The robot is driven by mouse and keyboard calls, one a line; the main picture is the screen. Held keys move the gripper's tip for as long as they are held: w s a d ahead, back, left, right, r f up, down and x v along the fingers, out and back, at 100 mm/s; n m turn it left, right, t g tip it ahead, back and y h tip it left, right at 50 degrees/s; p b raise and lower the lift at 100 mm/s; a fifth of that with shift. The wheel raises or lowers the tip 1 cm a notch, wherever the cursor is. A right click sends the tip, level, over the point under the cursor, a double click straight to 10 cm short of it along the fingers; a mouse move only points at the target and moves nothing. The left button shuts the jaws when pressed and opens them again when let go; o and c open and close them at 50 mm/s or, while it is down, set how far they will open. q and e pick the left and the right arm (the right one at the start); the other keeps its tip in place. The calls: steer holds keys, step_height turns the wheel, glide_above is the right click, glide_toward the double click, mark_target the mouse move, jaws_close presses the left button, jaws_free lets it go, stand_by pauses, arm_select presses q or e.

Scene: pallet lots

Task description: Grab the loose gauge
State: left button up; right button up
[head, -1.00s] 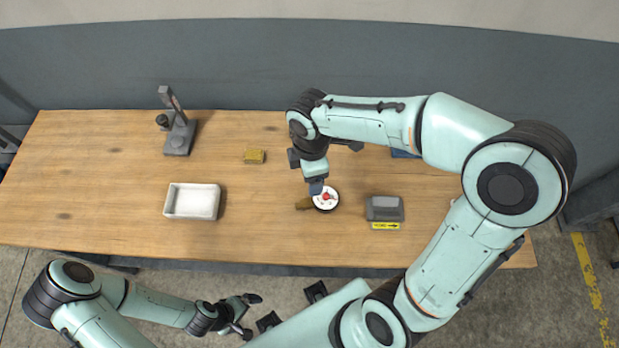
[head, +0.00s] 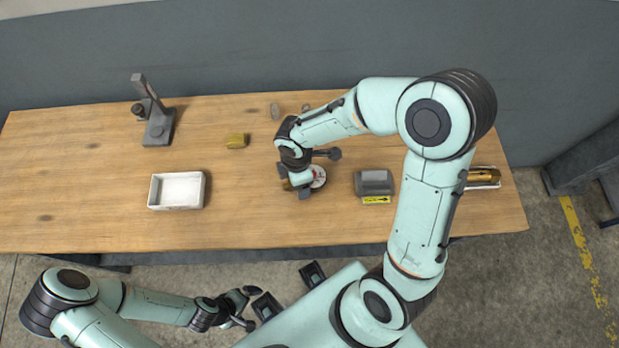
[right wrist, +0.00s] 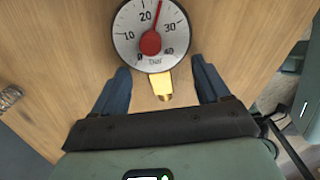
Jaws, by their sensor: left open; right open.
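The loose gauge (head: 319,176) lies on the wooden table, partly hidden by my right gripper in the head view. In the right wrist view the gauge (right wrist: 150,35) shows a white round dial with black figures, a red needle and hub, and a short brass stem pointing toward the gripper. My left gripper (head: 249,308) is open and empty, in front of the table's near edge.
A white tray (head: 153,191) and a grey stand (head: 158,128) are on the left. The table between tray and gauge is clear.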

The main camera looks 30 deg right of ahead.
steer(key=shift+f, duration=0.1)
jaws_close()
stand_by(0.3)
